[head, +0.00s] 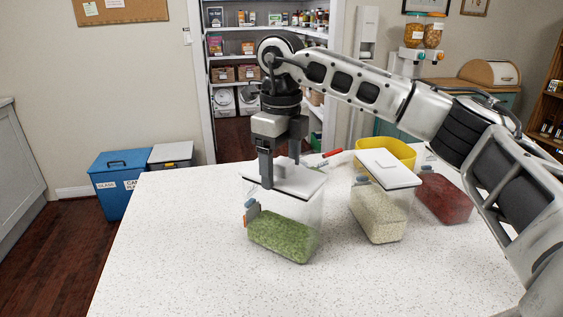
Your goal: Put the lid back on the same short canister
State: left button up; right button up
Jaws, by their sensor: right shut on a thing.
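A clear canister (283,236) with green contents stands upright on the white speckled table, left of two similar canisters. My right gripper (272,176) points down over it and is shut on the raised grip of a white square lid (303,183). The lid is roughly level and lies over the canister's mouth. I cannot tell whether it touches the rim all round. The fingers hide part of the lid's left side. My left gripper is not in view.
To the right stand a white-lidded canister of pale beans (380,217) and a canister of red contents (445,200). A yellow bowl (398,150) and a red-handled tool (331,153) lie behind. The table's left and front (170,250) are clear.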

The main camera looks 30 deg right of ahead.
jog(key=shift+f, duration=0.65)
dwell(0.6)
jog(key=o, duration=1.1)
jog(key=shift+r, duration=0.1)
jog(key=shift+r+p, duration=1.75)
jog(key=shift+r, duration=1.65)
